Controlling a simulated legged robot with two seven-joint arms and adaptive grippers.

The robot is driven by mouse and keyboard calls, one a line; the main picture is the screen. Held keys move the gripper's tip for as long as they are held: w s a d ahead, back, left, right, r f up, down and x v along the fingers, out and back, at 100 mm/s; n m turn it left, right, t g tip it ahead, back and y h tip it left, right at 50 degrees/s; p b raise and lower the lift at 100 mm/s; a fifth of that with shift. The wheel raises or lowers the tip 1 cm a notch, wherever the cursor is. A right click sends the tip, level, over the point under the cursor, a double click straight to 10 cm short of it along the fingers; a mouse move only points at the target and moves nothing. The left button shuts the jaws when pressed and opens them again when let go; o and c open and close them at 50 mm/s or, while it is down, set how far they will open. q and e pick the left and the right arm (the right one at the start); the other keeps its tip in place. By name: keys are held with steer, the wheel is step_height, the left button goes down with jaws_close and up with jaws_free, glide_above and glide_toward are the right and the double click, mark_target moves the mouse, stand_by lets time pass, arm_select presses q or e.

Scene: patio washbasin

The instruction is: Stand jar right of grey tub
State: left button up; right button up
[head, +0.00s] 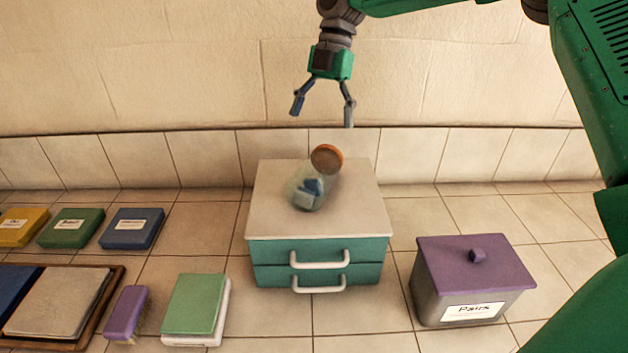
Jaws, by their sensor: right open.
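A clear glass jar (306,190) with an orange lid (327,158) and blue bits inside is on top of the teal drawer unit (355,215). Its lid points to the upper right, and it looks to be lying on its side rather than upright. The grey tub (430,302) with a purple lid and a "Pairs" label stands on the tiles to the right of the drawer unit. My right gripper (322,112) is open and empty, above and behind the jar in the picture, apart from it. My left gripper is not in view.
Bare tiles lie right of the tub (560,265), with my green arm partly covering the far right. Left are yellow, green and blue boxes (132,228), a wooden tray (118,275), a purple brush (126,312) and a green-topped block (195,303). A wall stands behind.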

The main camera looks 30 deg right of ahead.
mark_target(320, 158)
steer(key=shift+d+n, duration=0.7)
steer(key=shift+d, duration=0.1)
steer(key=shift+f, duration=0.3)
steer(key=x, duration=0.7)
steer(key=shift+s+a+f+p, duration=0.1)
steer(key=shift+s+f+p, duration=0.05)
steer(key=shift+f+p, duration=0.2)
steer(key=shift+p+x, duration=0.6)
steer(key=shift+x, duration=2.1)
steer(key=c, duration=1.5)
step_height(320, 158, up, 10)
steer(key=shift+r+b, duration=0.1)
steer(key=shift+b, duration=0.55)
